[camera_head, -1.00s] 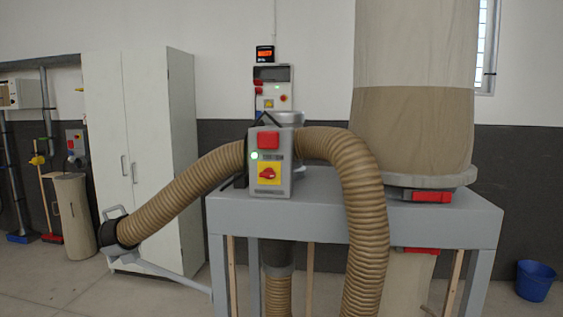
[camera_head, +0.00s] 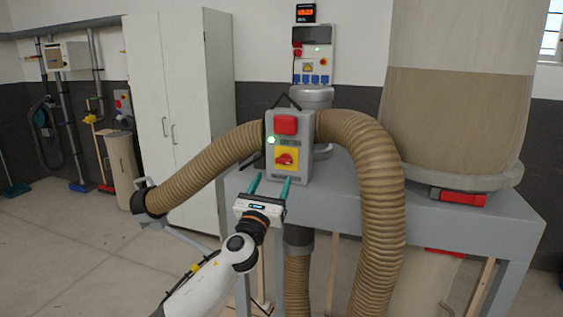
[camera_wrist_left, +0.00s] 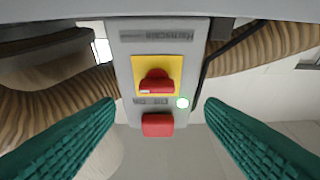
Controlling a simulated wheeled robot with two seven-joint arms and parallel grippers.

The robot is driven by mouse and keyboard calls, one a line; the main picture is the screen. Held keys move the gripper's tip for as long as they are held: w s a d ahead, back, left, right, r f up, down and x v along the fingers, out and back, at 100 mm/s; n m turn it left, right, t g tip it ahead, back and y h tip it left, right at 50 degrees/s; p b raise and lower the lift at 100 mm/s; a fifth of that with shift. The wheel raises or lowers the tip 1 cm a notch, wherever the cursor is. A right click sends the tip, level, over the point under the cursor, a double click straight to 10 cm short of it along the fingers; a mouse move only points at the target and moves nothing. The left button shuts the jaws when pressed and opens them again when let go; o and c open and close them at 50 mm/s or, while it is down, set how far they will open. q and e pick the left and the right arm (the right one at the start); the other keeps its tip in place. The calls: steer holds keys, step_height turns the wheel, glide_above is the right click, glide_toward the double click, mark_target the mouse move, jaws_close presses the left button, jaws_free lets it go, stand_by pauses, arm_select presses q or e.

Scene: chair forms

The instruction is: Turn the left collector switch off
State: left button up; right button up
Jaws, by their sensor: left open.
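The collector's grey switch box (camera_head: 305,131) stands on the front of the grey frame. It carries a red rotary switch (camera_head: 286,159) on a yellow plate, a lit green lamp (camera_head: 271,140) and a red block (camera_head: 285,124). My left gripper (camera_head: 270,186) is open, in front of and just below the box, with its teal fingers pointing at it. In the left wrist view the red knob (camera_wrist_left: 156,82) lies between the two spread fingers and apart from them, with its grip roughly crosswise in that picture. My right gripper is not in view.
Ribbed brown hoses (camera_head: 375,190) curve off both sides of the box. The grey frame (camera_head: 460,227) carries a large beige filter bag (camera_head: 455,100). A white cabinet (camera_head: 180,110) stands behind left. The floor at front left is clear.

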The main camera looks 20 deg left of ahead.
mark_target(282, 163)
arm_select(q)
steer(key=x, duration=0.6)
steer(key=shift+w+d+f, duration=0.1)
steer(key=shift+d+f, duration=0.1)
steer(key=shift+d, duration=0.05)
steer(key=shift+x, duration=0.75)
steer(key=c, duration=1)
